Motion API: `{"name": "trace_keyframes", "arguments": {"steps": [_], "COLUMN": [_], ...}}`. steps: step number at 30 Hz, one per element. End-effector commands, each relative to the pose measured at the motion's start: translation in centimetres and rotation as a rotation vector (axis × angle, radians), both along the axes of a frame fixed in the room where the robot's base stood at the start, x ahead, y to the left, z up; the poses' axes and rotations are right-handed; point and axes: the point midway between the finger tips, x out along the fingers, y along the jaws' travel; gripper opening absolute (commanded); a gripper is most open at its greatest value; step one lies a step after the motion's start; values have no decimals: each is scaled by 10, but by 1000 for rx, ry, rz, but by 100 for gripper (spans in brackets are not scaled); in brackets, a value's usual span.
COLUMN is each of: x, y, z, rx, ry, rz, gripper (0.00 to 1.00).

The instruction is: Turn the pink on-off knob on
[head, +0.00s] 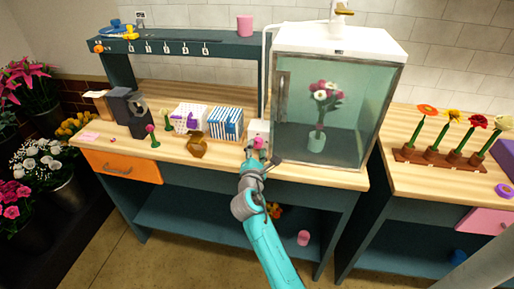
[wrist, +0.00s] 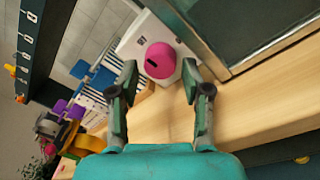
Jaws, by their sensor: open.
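The pink knob (wrist: 161,61) is a round knob with a dark mark on its face, mounted on a white box (wrist: 135,38) on the bench. In the head view the knob (head: 258,143) shows just beyond the end of my arm, left of the glass cabinet. My gripper (wrist: 158,78) is open, with one finger on each side of the knob's near edge in the wrist view. The fingertips seem close to the knob; I cannot tell whether they touch it. In the head view my gripper (head: 256,160) is small and partly hides the white box.
The glass cabinet (head: 375,110) with a vase of flowers stands right of the knob. A wooden rack (head: 450,167) of single flowers sits on the right bench. The bench front near the knob is clear.

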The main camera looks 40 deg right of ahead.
Motion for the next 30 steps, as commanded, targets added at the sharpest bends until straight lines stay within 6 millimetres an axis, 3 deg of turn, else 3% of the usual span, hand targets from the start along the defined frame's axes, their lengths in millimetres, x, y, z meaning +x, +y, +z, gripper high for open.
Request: {"name": "trace_keyframes", "arguments": {"steps": [14,20,30], "x": [10,10,10], "y": [-11,-11,-11], "z": [0,0,-1], "rx": [1,1,22], "ry": [0,-1,-27], "rz": [1,0,0], "gripper": [48,3,2]}}
